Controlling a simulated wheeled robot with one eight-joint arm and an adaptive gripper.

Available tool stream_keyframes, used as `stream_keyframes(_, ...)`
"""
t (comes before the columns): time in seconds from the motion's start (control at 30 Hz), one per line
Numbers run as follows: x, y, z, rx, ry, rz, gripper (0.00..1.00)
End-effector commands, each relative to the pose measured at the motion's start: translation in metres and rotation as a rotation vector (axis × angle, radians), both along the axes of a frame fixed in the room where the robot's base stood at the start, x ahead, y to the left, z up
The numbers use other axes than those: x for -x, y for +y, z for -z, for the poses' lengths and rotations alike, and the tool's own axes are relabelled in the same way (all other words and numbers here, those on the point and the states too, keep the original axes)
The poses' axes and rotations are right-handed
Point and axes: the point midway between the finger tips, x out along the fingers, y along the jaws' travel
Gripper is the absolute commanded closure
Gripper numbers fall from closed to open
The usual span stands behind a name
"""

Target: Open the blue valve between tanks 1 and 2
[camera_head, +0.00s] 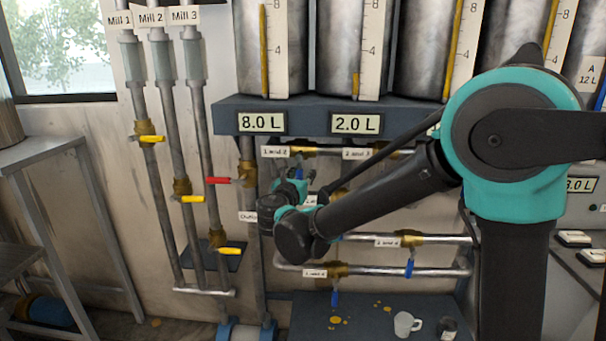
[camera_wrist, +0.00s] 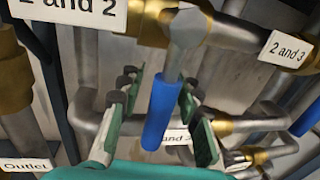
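The valve labelled "1 and 2" (camera_head: 275,152) is on the brass fitting under the tanks. Its label (camera_wrist: 70,12) shows partly cut off at the wrist view's top left. Its blue handle (camera_wrist: 160,112) hangs down from a grey metal stem, crosswise to the pipe. A bit of blue shows above my gripper (camera_head: 285,190) in the head view. Gaps show between handle and fingers. Whether either finger touches it farther down I cannot tell.
A "2 and 3" valve label (camera_wrist: 289,52) and another blue handle (camera_wrist: 306,118) are on the right. Pipes run close behind my fingers. A red-handled outlet valve (camera_head: 222,180) is to the left. A mug (camera_head: 405,324) stands on the low blue surface below.

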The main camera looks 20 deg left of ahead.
Motion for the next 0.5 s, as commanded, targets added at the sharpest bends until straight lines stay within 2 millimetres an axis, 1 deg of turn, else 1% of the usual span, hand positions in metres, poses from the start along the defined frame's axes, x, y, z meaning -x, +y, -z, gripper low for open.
stream_keyframes(0.2, -0.0002, 0.0, 0.0001, 0.0, 0.0, 0.0, 0.66)
stream_keyframes(0.4, -0.0001, -0.0001, 0.0001, 0.0, 0.0, 0.0, 0.91)
stream_keyframes(0.47, 0.0, -0.0001, 0.0001, 0.0, 0.0, 0.0, 0.98)
stream_keyframes(0.5, 0.0, -0.0001, 0.0001, 0.0, 0.0, 0.0, 1.0)
